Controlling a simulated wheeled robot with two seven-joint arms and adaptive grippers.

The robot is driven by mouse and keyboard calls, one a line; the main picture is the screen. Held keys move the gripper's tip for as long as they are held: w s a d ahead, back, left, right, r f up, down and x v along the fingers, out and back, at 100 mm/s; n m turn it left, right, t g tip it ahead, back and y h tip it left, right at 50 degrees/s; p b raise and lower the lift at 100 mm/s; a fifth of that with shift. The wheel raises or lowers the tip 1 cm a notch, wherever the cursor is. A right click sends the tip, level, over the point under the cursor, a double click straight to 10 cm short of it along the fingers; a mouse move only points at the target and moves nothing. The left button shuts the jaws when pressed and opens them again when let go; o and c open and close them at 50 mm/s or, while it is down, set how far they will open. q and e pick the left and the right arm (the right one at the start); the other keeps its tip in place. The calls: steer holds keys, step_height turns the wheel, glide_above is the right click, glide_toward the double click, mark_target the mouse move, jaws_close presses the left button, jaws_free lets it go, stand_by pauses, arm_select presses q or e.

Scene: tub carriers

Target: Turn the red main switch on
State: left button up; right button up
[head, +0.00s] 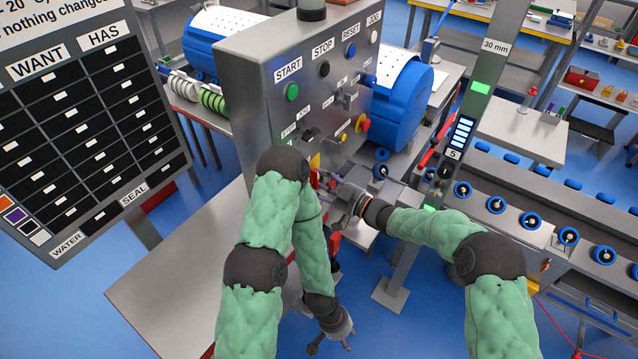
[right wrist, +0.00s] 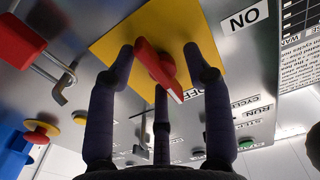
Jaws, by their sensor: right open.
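The red main switch (right wrist: 150,62) is a red handle on a yellow plate (right wrist: 112,38), seen in the right wrist view. Its bar lies at a slant across the plate. An ON label (right wrist: 245,18) shows upside down beside the plate. My right gripper (right wrist: 160,65) is open, with dark fingers on both sides of the handle and a third below it. I cannot tell whether any finger touches it. In the head view my right gripper (head: 335,192) is at the lower front of the grey control cabinet (head: 243,85). My left gripper (head: 331,345) hangs low, open and empty.
The cabinet carries START, STOP and RESET buttons and a red-and-yellow knob (head: 362,124). A blue drum (head: 400,105) stands behind it. A roller conveyor (head: 530,205) is at right, a WANT/HAS board (head: 75,120) at left. My left arm partly hides the switch area.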

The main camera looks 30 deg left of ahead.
jaws_close()
